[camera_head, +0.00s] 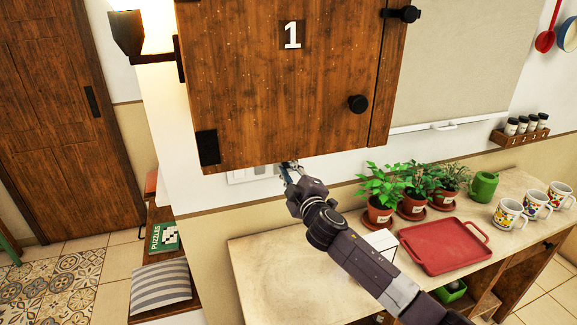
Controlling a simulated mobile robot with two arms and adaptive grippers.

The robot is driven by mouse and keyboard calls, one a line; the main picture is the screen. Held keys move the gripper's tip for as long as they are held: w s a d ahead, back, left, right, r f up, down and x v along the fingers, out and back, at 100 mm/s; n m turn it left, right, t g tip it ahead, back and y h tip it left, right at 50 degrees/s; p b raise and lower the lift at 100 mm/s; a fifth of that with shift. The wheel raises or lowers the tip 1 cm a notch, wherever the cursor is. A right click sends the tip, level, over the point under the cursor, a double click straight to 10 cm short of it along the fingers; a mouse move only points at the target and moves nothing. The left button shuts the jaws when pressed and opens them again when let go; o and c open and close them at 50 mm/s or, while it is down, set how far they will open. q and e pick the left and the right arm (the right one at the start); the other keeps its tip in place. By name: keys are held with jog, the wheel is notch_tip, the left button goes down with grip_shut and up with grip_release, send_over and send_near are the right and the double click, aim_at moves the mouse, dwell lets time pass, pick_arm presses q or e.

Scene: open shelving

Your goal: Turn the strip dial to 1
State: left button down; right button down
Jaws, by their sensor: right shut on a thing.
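A white strip panel (250,173) is on the wall just below the wooden cabinet, partly hidden by the cabinet's lower edge and by my right gripper. The strip dial itself and its setting cannot be made out. My right gripper (288,170) reaches up from the lower right to the right part of this panel. It is shut on the strip dial there, with its fingertips small and partly hidden under the cabinet. My left gripper is not in view.
The wooden cabinet (285,85), marked with a white 1, hangs right above my right gripper. Potted plants (381,190), a red tray (446,246) and mugs (508,213) stand on the counter (262,265) to the right. The counter's left part is clear.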

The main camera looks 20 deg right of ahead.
jog(key=n+p, duration=0.1)
jog(key=n, duration=0.5)
jog(key=shift+a+f, duration=0.1)
jog(key=shift+f, duration=0.05)
jog(key=n+p, duration=0.2)
jog(key=n, duration=0.4)
jog(key=shift+f, duration=0.2)
jog(key=n, duration=0.2)
jog(key=n+p, duration=0.1)
jog(key=n, duration=0.1)
jog(key=n+p, duration=0.1)
jog(key=n, duration=0.1)
jog(key=shift+d+f, duration=0.15)
jog(key=shift+d, duration=0.1)
jog(key=n+p, duration=0.1)
jog(key=n, duration=0.2)
jog(key=n+p, duration=0.1)
jog(key=n, duration=0.1)
jog(key=shift+d+f+n, duration=0.1)
jog(key=shift+d+n, duration=0.1)
jog(key=shift+n, duration=0.2)
jog(key=c, duration=1.7)
grip_release()
jog(key=shift+s, duration=0.1)
